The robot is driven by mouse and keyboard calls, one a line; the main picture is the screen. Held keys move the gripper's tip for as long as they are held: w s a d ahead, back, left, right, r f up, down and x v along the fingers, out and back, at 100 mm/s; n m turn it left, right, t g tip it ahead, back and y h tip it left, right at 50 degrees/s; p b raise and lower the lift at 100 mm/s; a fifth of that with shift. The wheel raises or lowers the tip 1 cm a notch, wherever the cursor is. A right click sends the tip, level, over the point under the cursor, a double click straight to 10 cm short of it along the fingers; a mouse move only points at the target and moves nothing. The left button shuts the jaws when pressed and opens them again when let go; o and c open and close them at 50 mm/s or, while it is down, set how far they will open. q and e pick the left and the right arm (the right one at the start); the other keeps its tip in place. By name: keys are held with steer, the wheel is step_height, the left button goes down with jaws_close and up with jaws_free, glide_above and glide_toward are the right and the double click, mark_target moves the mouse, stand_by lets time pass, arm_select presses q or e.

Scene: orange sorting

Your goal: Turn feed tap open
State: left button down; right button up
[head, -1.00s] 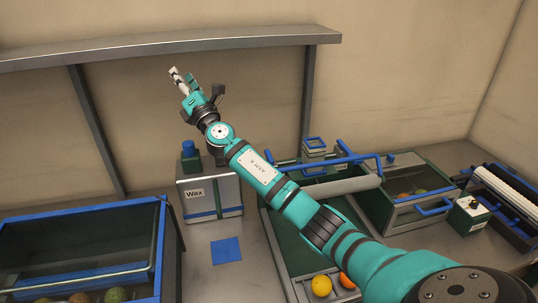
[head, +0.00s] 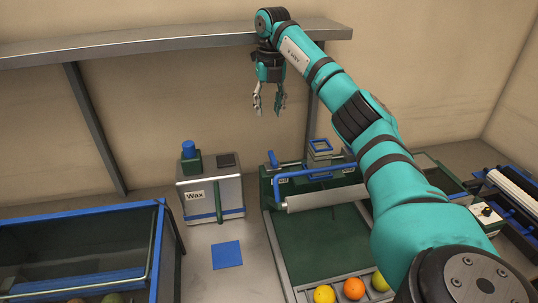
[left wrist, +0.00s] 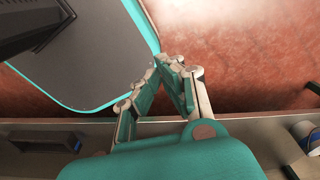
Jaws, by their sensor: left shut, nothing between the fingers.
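A small blue handle (head: 272,159) stands at the back left corner of the green feed bed (head: 312,238); a label below it is too small to read, so I cannot tell whether it is the feed tap. My right gripper (head: 268,108) hangs above and behind this handle, in front of the back wall. Its fingers point down, apart and empty, touching nothing. My left gripper (left wrist: 163,66) shows only in the left wrist view. Its fingers meet at the tips, with nothing between them.
A grey Wax box (head: 212,196) with a blue knob stands left of the bed. A blue-rimmed bin (head: 82,221) is at the left. A blue bar and roller (head: 325,195) cross the bed. A metal shelf (head: 180,42) runs along the wall close to my right arm.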

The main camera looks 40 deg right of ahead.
mark_target(273, 156)
steer(key=shift+g, duration=0.3)
steer(key=f+p, duration=0.1)
steer(key=f, duration=0.4)
steer(key=f+p, duration=0.1)
steer(key=f, duration=0.5)
steer(key=s+f+p, duration=0.1)
steer(key=f, duration=0.5)
steer(key=shift+d+p, duration=0.3)
steer(key=shift+s, duration=0.1)
jaws_close()
